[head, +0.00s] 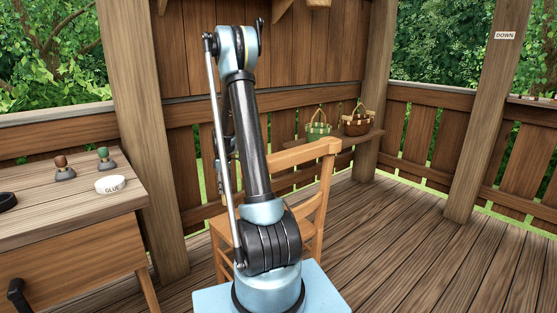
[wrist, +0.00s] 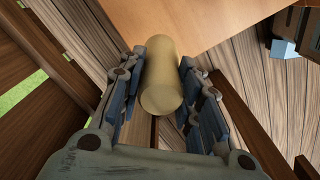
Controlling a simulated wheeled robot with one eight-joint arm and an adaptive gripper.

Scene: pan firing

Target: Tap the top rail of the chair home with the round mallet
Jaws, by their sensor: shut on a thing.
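The wooden chair (head: 222,232) stands behind my arm in the head view, partly hidden by it. Its top rail (head: 315,151) shows to the right of the arm; I cannot tell how fully it is seated. In the wrist view my gripper (wrist: 155,92) is shut on a pale, round cylindrical piece, which looks like the round mallet (wrist: 162,75). A smooth orange-brown wooden surface, likely the chair's seat (wrist: 215,20), lies beyond it. Whether they touch is unclear. The gripper and mallet are hidden behind my arm in the head view.
A workbench (head: 60,222) at left holds a white glue tub (head: 110,184), two small knobbed tools (head: 64,168) and a dark round item (head: 7,201). A back shelf holds a green basket (head: 318,128) and a brown basket (head: 357,123). The deck at right is clear.

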